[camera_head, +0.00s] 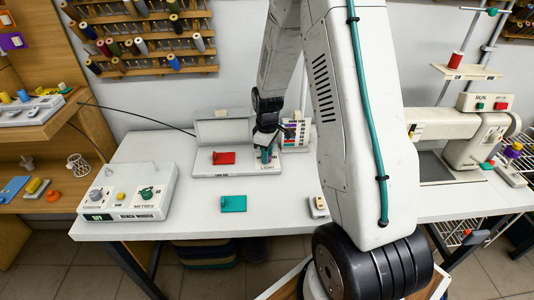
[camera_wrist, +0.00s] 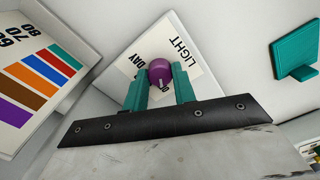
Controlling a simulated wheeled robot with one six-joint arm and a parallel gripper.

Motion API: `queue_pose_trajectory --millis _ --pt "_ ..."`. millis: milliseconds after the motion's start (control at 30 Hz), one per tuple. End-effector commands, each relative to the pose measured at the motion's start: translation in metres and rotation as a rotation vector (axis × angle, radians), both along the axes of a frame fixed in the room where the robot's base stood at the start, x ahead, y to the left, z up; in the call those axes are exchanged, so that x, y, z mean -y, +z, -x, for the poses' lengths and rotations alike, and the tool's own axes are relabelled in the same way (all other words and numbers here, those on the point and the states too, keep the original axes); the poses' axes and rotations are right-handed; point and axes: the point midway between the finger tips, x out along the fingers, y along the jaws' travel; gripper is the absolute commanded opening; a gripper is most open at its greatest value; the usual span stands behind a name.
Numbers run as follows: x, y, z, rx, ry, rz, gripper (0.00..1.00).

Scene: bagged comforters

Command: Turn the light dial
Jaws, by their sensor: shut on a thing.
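The light dial (camera_wrist: 160,72) is a small purple round knob on a white plate marked LIGHT and DAY, seen in the wrist view. My gripper (camera_wrist: 160,84) has its two teal fingers closed on either side of the knob. In the head view my gripper (camera_head: 266,154) reaches down to the right end of the white light box (camera_head: 236,173), by its LIGHT label. The knob is hidden there behind the fingers. Part of the lettering around the dial is covered by the knob and fingers, so its exact setting is not clear.
A red block (camera_head: 223,157) sits on the light box. A teal block (camera_head: 233,203) lies on the table (camera_head: 200,222) in front. A colour chart (camera_head: 297,134) stands close beside my gripper. A control box (camera_head: 130,192) is at left, a sewing machine (camera_head: 470,148) at right.

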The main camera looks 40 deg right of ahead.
Motion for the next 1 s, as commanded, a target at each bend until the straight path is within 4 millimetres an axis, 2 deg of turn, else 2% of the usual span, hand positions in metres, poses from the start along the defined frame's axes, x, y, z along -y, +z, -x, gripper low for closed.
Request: queue_pose_trajectory --millis 467,500,567,600,867,1000 --pt "0.000 0.001 -0.001 0.003 0.016 0.002 0.04" --pt "0.000 0.001 -0.001 0.003 0.016 0.002 0.29" --pt "0.000 0.001 -0.001 0.003 0.015 0.002 0.46" --pt "0.000 0.001 -0.001 0.003 0.015 0.002 0.48" --pt "0.000 0.001 -0.001 0.002 0.015 0.001 0.48" --pt "0.001 0.015 -0.002 0.005 0.015 0.001 0.48"
